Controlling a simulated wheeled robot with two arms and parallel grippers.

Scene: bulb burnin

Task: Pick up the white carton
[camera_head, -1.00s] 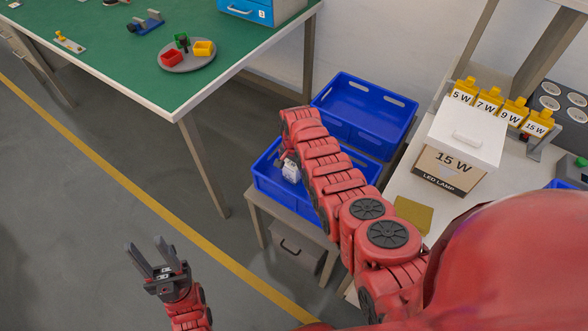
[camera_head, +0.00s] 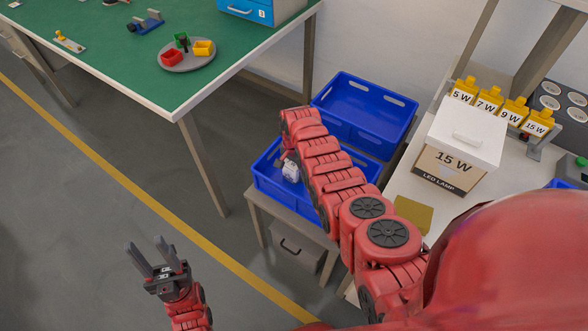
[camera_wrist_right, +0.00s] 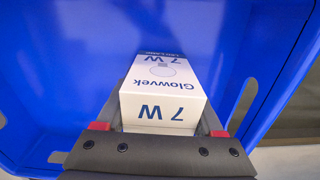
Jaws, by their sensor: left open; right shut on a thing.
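The white carton (camera_wrist_right: 163,88), marked "Glowvek 7 W", sits between the fingers of my right gripper (camera_wrist_right: 158,128) in the right wrist view. The gripper is shut on it. Blue crate walls surround the carton there. In the head view a small part of the white carton (camera_head: 291,171) shows at the front blue crate (camera_head: 270,185), beside my right arm, which hides much of that crate. I cannot tell whether the carton touches the crate floor. My left gripper (camera_head: 150,258) is open and empty above the floor at lower left.
An empty blue crate (camera_head: 362,108) stands behind the front one. A 15 W LED lamp box (camera_head: 460,150) stands on the right bench near yellow-topped labelled holders (camera_head: 488,100). A green table (camera_head: 110,70) with a grey plate (camera_head: 187,57) is at upper left.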

